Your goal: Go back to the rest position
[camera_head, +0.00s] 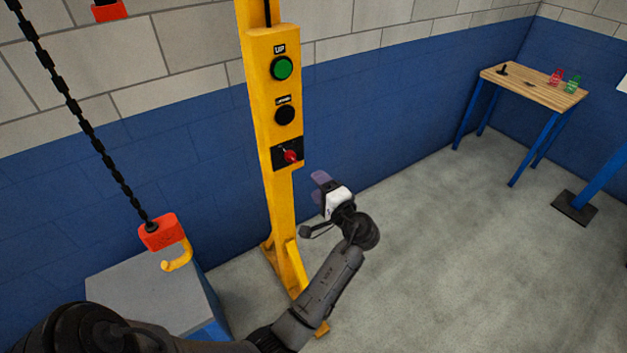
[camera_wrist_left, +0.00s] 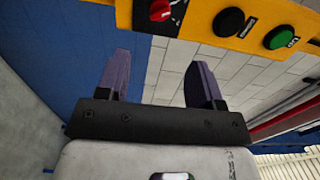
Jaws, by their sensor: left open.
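My left gripper (camera_head: 320,185) is in the head view just right of the yellow control post (camera_head: 281,210), below its switch panel. In the left wrist view its two purple fingers (camera_wrist_left: 157,82) stand wide apart with nothing between them. The post carries a green button (camera_head: 282,68), a black button (camera_head: 285,115) and a red switch (camera_head: 290,156). The wrist view shows the same red switch (camera_wrist_left: 160,10), black button (camera_wrist_left: 229,21) and green button (camera_wrist_left: 279,37) beyond the fingers. No contact with the post shows. My right gripper is not in view.
A chain hoist with a red block (camera_head: 158,231) and yellow hook (camera_head: 177,257) hangs left of the post, over a grey-topped box (camera_head: 150,285). A wooden table (camera_head: 535,88) with small red and green items stands at the back right. The floor (camera_head: 440,240) right of my arm is clear.

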